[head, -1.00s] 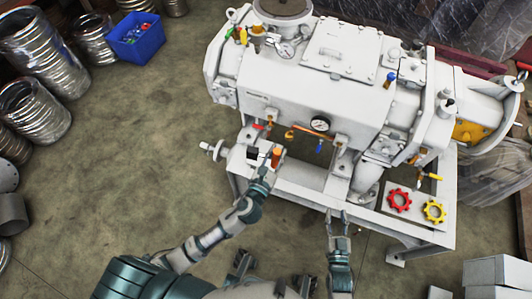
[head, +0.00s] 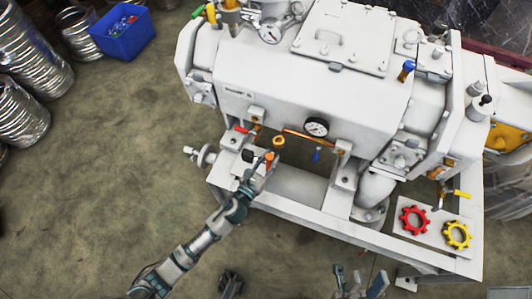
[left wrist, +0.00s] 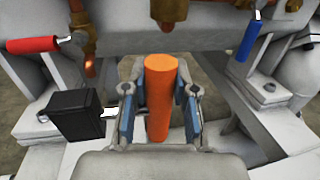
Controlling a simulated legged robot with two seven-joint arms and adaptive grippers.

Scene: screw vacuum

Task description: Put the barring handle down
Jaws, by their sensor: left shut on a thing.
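The barring handle, an orange cylinder (left wrist: 163,95), stands roughly upright between the blue-padded fingers of my left gripper (left wrist: 160,112) in the left wrist view. The fingers are shut on it. In the head view, the orange handle (head: 269,161) shows at the tip of my left gripper (head: 258,174), over the near left part of the white machine frame. I cannot tell whether its lower end touches anything. My right gripper (head: 356,280) is at the bottom edge, its fingers apart and empty.
The white vacuum machine (head: 290,85) fills the centre. A small black box (left wrist: 72,114) is left of the handle. Red (head: 414,220) and yellow (head: 457,235) handwheels lie on the frame at right.

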